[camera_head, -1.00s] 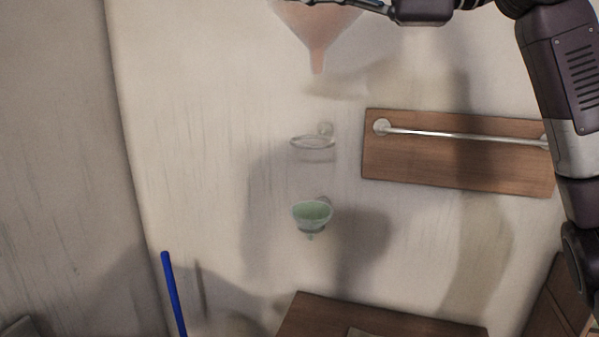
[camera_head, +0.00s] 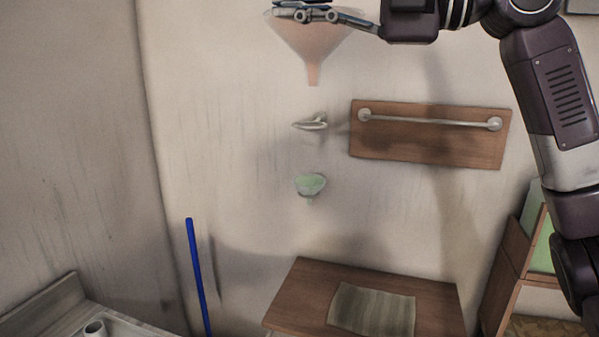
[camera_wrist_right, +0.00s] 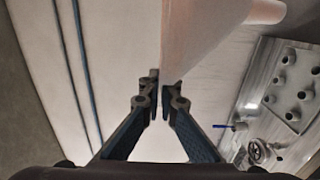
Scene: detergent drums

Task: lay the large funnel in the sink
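The large funnel (camera_head: 312,40) is translucent orange-pink and hangs spout down at the top of the head view, in front of the wall. My right gripper (camera_head: 305,14) is shut on its rim. In the right wrist view, the fingers (camera_wrist_right: 160,97) close on the thin funnel wall (camera_wrist_right: 200,40), and the spout points to the upper right. The pale rim of what looks like the sink unit (camera_head: 62,296) shows at the lower left of the head view, mostly cut off. My left gripper is not in view.
A wall ring (camera_head: 312,122) and a small green funnel (camera_head: 310,185) are below the held funnel. A towel rail (camera_head: 430,121) is at the right. A wooden table (camera_head: 300,290) bears a grey-green cloth (camera_head: 372,310). A blue pole (camera_head: 198,275) stands left of it.

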